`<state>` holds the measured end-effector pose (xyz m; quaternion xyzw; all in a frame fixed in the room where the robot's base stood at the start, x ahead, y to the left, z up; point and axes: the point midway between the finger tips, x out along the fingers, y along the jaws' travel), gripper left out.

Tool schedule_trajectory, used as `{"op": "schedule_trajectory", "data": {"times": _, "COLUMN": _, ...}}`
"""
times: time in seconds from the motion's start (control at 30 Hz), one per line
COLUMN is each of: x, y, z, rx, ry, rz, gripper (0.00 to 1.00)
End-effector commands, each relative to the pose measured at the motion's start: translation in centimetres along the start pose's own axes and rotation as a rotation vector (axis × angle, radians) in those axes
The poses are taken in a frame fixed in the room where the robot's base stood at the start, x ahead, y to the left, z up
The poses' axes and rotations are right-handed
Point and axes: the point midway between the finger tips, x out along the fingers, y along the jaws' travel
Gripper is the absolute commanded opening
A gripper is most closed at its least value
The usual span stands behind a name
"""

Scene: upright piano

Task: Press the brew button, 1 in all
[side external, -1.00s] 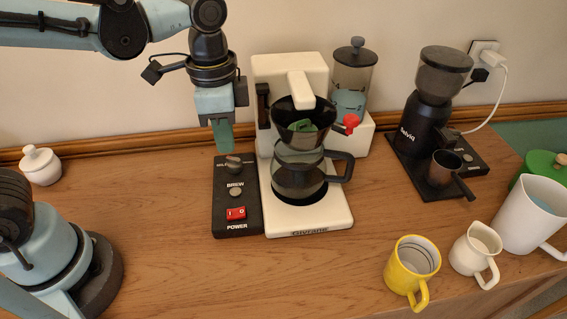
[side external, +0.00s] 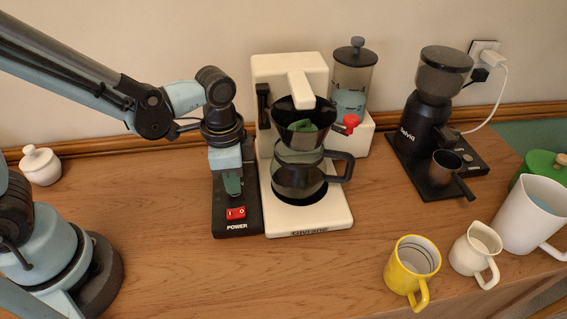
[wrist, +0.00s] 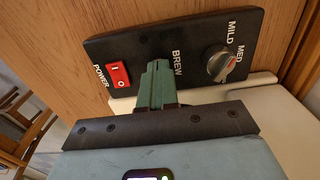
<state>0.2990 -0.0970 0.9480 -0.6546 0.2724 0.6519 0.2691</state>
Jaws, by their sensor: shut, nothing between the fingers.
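The coffee maker (side external: 327,215) is white with a black control panel (side external: 223,222) on its left side. The panel also shows in the wrist view (wrist: 140,46), with the BREW label beside my fingers. The brew button itself is hidden behind my gripper in both views. My gripper (side external: 233,192) is shut and empty, pointing down at the panel just behind the red power switch (side external: 236,213). In the wrist view my closed fingertips (wrist: 157,66) are at the panel between the power switch and the strength knob (wrist: 221,64). I cannot tell whether they touch the button.
The glass carafe (side external: 297,182) stands on the coffee maker's base, right of my gripper. A black grinder (side external: 425,125) stands farther right. A yellow mug (side external: 413,266) and white jugs are at the front right.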

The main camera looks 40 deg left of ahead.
Motion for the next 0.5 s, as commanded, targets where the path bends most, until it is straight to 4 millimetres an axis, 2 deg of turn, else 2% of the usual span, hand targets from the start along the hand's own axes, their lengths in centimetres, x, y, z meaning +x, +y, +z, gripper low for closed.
{"op": "schedule_trajectory", "data": {"times": 0.33, "x": 0.09, "y": -0.01, "z": -0.01, "rx": 0.000, "ry": 0.000, "rz": 0.000, "gripper": 0.00}}
{"op": "schedule_trajectory", "data": {"times": 0.5, "x": 1.02, "y": -0.03, "z": -0.04, "rx": 0.000, "ry": 0.000, "rz": 0.000, "gripper": 0.00}}
